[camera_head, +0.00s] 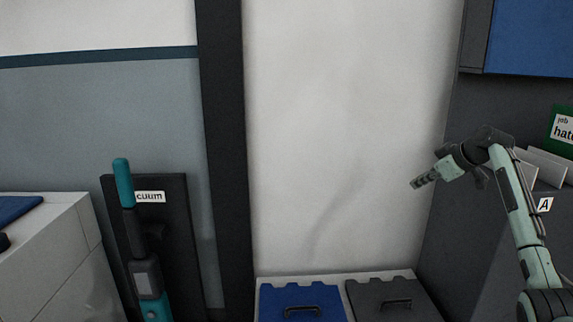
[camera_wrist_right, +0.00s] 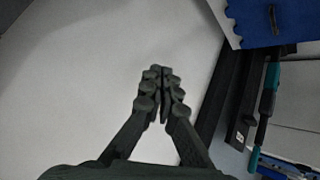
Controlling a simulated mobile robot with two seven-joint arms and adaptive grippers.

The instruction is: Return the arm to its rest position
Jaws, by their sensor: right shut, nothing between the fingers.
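My right arm (camera_head: 518,215) rises from the lower right of the head view and bends at the top, its forearm pointing left. My right gripper (camera_head: 424,180) is shut and empty, held in the air in front of the pale wall, left of the grey shelving. In the right wrist view the two dark fingers (camera_wrist_right: 160,90) meet at their tips with nothing between them. My left gripper is not in either view.
Two lidded bins, one blue (camera_head: 300,300) and one dark grey (camera_head: 392,300), stand below the gripper. A teal vacuum (camera_head: 135,240) hangs on a dark board at left. Shelving (camera_head: 475,160) with a green sign (camera_head: 563,130) is close at right.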

